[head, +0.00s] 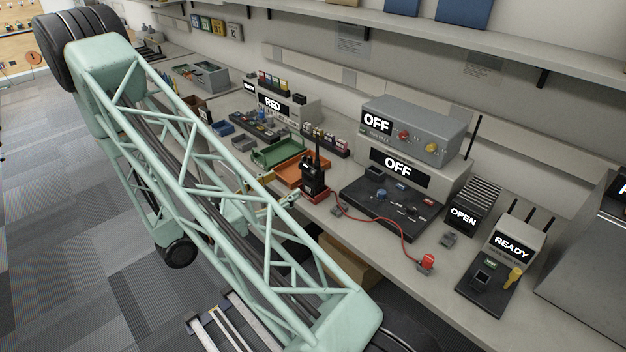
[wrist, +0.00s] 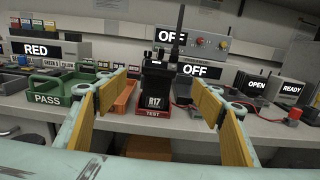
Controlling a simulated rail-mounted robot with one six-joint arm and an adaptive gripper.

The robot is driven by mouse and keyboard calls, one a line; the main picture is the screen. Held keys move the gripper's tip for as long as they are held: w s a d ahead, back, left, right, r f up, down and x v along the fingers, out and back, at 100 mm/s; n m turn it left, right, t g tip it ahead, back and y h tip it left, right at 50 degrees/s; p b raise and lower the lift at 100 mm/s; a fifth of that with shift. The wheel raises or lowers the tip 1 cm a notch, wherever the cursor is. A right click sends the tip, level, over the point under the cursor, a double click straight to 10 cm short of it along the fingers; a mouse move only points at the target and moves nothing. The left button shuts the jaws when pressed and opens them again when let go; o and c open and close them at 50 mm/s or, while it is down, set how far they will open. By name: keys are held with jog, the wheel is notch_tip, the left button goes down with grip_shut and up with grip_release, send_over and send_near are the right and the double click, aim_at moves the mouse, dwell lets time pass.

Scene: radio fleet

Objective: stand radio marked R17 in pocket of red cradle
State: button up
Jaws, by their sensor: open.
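The radio marked R17 (wrist: 154,88) is black with a tall antenna and stands upright at a red base labelled TEST (wrist: 153,113). In the head view the radio (head: 313,176) and the red base (head: 313,197) are near the bench's front edge. The radio's bottom is hidden by the base front, so how deep it sits is unclear. My gripper (wrist: 160,90) is open and empty, its yellow-padded fingers spread left and right with the radio ahead between them. In the head view my gripper (head: 283,187) is just left of the radio.
A green PASS tray (wrist: 60,93) and an orange tray (head: 290,172) lie to the left. A red cable (head: 375,221) runs from the base to a red plug (head: 426,262). A dark console (head: 390,208) with an OFF sign stands to the right. A RED sign (head: 273,103) stands behind.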

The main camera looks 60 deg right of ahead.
aim_at(313, 167)
jog(key=shift+d, duration=0.1)
jog(key=shift+b+x, duration=0.65)
jog(key=shift+x, duration=3.55)
jog(key=shift+d, duration=0.1)
jog(key=shift+b+x, duration=0.7)
jog(key=shift+x, duration=1.8)
jog(key=shift+c, duration=0.3)
jog(key=shift+w, duration=0.1)
jog(key=c, duration=1.2)
jog(key=shift+r, duration=0.15)
